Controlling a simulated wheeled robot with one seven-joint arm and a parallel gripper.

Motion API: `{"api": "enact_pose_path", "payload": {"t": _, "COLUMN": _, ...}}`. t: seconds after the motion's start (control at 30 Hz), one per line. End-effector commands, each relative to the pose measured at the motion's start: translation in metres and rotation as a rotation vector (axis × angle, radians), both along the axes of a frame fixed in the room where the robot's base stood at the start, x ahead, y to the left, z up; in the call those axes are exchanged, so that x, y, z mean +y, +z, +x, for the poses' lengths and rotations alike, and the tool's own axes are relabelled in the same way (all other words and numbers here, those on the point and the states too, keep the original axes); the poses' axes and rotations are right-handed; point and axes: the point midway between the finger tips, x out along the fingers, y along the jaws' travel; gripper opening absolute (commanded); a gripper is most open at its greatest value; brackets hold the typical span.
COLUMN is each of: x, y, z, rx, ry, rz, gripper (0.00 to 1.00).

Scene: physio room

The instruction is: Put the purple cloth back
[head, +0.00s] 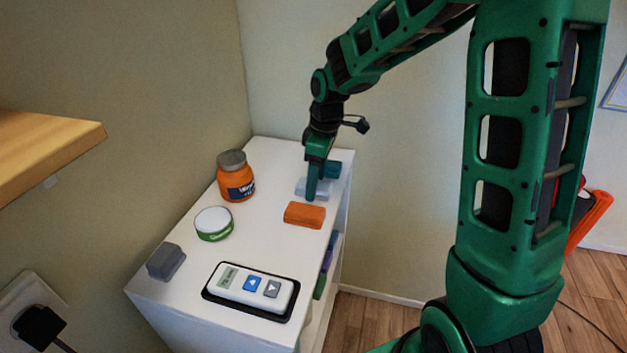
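A purple folded cloth (327,261) shows on the open side of the white cabinet, below its top, between a bluish one and a green one; most of it is hidden. My gripper (312,196) points down over the back part of the cabinet top. Its fingers are in front of a pale bluish-grey folded cloth (301,187), and I cannot tell whether they touch it. The fingers overlap in this view, so their opening does not show.
On the white cabinet top (262,230) are an orange folded cloth (304,215), a teal one (333,170), an orange jar (236,180), a green-white tub (213,225), a grey block (166,262) and a control unit (252,288). A wooden shelf (45,145) juts out at left.

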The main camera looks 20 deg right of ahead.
Motion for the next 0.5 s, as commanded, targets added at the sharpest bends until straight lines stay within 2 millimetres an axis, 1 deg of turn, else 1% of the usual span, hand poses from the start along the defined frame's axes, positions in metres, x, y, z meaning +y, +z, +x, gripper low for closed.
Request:
{"api": "enact_pose_path", "payload": {"t": 0.17, "x": 0.0, "y": 0.004, "z": 0.0, "rx": -0.002, "ry": -0.001, "rz": 0.0, "gripper": 0.6}}
{"api": "enact_pose_path", "payload": {"t": 0.27, "x": -0.001, "y": 0.015, "z": 0.0, "rx": -0.003, "ry": -0.001, "rz": 0.0, "gripper": 0.6}}
{"api": "enact_pose_path", "payload": {"t": 0.37, "x": -0.003, "y": 0.032, "z": -0.001, "rx": -0.005, "ry": -0.001, "rz": 0.0, "gripper": 0.6}}
{"api": "enact_pose_path", "payload": {"t": 0.5, "x": -0.007, "y": 0.061, "z": -0.003, "rx": -0.006, "ry": -0.003, "rz": 0.0, "gripper": 0.6}}
